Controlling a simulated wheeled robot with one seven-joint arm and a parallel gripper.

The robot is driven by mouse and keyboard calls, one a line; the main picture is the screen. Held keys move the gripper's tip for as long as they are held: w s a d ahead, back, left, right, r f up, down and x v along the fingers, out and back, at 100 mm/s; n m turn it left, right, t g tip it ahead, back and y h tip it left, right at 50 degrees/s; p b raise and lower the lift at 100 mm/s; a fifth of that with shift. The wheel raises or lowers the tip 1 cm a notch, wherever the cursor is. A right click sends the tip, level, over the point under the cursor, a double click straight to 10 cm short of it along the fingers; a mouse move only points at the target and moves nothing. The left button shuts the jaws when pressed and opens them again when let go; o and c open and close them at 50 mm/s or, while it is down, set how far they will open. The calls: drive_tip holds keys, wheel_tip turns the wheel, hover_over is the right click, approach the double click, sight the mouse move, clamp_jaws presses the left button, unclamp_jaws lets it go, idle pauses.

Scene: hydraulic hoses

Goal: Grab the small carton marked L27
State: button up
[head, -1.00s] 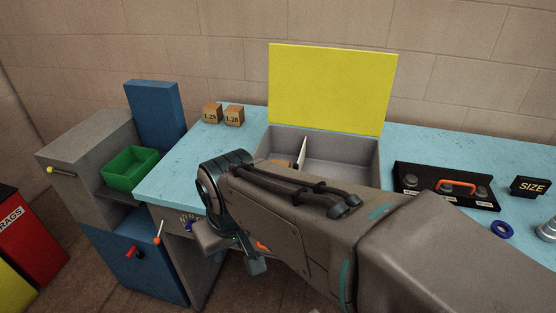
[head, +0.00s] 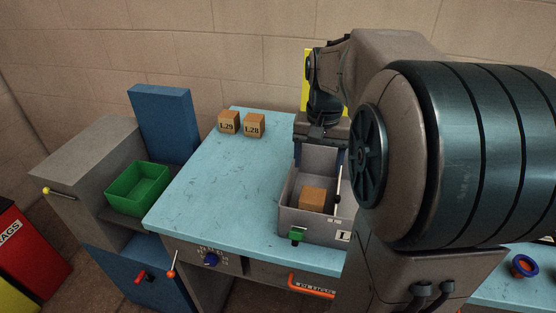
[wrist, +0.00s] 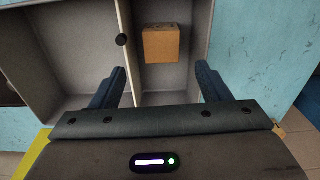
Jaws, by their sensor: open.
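A small brown carton (head: 312,198) sits in the left compartment of an open grey box on the bench. No marking on it can be read. It also shows in the wrist view (wrist: 161,44), just ahead of my fingertips and between their lines. My gripper (head: 320,150) points down at the back of that compartment, open and empty; in the wrist view its two blue fingers (wrist: 161,72) stand wide apart. Two similar cartons stand outside the box at the back left, marked L29 (head: 229,122) and L28 (head: 254,126).
The grey box (head: 310,226) has a thin divider (wrist: 124,20) with a black knob, close to my left finger in the wrist view. Its raised yellow lid (head: 311,78) is mostly hidden by my arm. A green bin (head: 138,188) stands left; the bench's left part is clear.

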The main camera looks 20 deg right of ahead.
sight(313, 195)
drive_tip(key=shift+m, duration=0.3)
drive_tip(key=f, duration=0.4)
drive_tip(key=w+f, duration=0.1)
drive_tip(key=f, duration=0.8)
drive_tip(key=shift+w+d+f+p, duration=0.3)
drive_tip(key=shift+d+f+p, duration=0.05)
drive_tip(key=c, duration=0.9)
